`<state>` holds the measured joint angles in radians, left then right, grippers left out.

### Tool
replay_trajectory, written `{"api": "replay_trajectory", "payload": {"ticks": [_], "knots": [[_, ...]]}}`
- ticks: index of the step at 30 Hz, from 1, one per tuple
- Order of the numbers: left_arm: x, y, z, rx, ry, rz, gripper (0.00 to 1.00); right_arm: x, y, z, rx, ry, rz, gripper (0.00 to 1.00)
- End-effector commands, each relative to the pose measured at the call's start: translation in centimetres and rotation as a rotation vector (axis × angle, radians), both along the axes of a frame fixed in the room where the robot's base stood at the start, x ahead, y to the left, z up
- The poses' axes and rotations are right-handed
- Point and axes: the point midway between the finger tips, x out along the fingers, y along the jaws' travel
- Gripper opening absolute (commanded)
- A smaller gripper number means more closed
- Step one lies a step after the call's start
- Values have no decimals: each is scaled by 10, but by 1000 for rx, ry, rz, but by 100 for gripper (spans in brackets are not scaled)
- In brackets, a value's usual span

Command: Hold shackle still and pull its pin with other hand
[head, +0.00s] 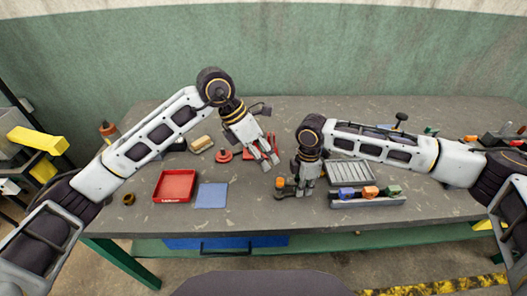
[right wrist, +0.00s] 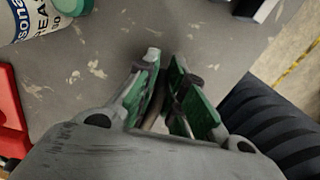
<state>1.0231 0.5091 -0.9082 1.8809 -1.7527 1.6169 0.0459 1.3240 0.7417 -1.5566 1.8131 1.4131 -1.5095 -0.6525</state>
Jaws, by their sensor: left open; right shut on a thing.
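In the head view a small dark shackle (head: 285,194) is near the table's front edge, partly hidden by my right gripper. A small orange piece (head: 280,182) shows beside it; I cannot tell for certain that it is the pin. My right gripper (head: 303,192) points down and is shut on the shackle. In the right wrist view the green-padded fingers (right wrist: 168,92) close on a dark, mostly hidden part. My left gripper (head: 269,160) is open and empty, above the table, up and left of the shackle and apart from it.
A red tray (head: 174,199) and a blue mat (head: 211,196) lie to the left. A grey ribbed tray (head: 352,173) and a bin (head: 367,201) with coloured pieces stand to the right. Red tools (head: 223,157) lie behind. A grease bottle (right wrist: 42,18) shows in the wrist view.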

Motion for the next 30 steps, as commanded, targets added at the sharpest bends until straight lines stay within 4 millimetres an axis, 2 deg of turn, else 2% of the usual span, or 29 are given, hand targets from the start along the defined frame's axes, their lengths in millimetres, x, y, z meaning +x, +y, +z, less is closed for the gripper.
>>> {"api": "replay_trajectory", "payload": {"ticks": [12, 30], "knots": [[0, -2, 8, 60, -146, -276, 48, -2, -1, -3, -4, 6, 1, 0], [1, -2, 8, 69, -166, -315, 48, -2, -1, -3, -3, 6, 1, 0]]}}
